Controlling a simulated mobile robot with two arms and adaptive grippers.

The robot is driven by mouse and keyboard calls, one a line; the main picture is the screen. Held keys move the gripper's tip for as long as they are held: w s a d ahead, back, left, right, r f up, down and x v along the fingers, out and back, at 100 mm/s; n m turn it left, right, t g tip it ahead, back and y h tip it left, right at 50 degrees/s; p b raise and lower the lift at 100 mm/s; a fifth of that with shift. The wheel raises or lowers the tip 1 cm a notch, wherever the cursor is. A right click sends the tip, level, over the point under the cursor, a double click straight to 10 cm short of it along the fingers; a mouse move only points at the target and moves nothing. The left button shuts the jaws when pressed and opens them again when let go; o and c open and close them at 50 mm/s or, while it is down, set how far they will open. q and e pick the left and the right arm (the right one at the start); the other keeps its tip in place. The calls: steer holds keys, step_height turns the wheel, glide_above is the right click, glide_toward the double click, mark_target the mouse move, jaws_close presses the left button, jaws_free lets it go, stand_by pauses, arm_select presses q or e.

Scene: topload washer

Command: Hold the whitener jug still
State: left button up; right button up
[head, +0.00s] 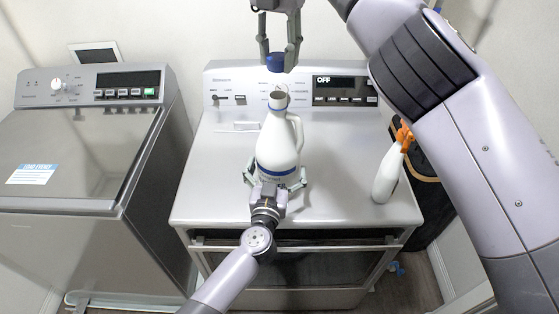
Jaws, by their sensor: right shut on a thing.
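The white whitener jug (277,150) with a blue band stands upright on the dryer top, its handle to the right and its mouth uncapped. My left gripper (276,180) is low at the jug's near side, with one finger on each side of the body; whether they press on it I cannot tell. My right gripper (277,52) points down above the jug, shut on a blue cap (275,62). The cap is apart from the mouth, with a small gap below it.
The dryer (215,195) has a control panel reading OFF at its back. A white spray bottle with an orange nozzle (388,175) stands at its right edge. A washer (70,150) with a closed lid is to the left. The dryer top left of the jug is mostly clear.

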arm_select(q)
steer(key=shift+w+d, duration=0.1)
steer(key=shift+w, duration=0.35)
steer(key=c, duration=1.5)
arm_select(e)
steer(key=shift+f, duration=2.5)
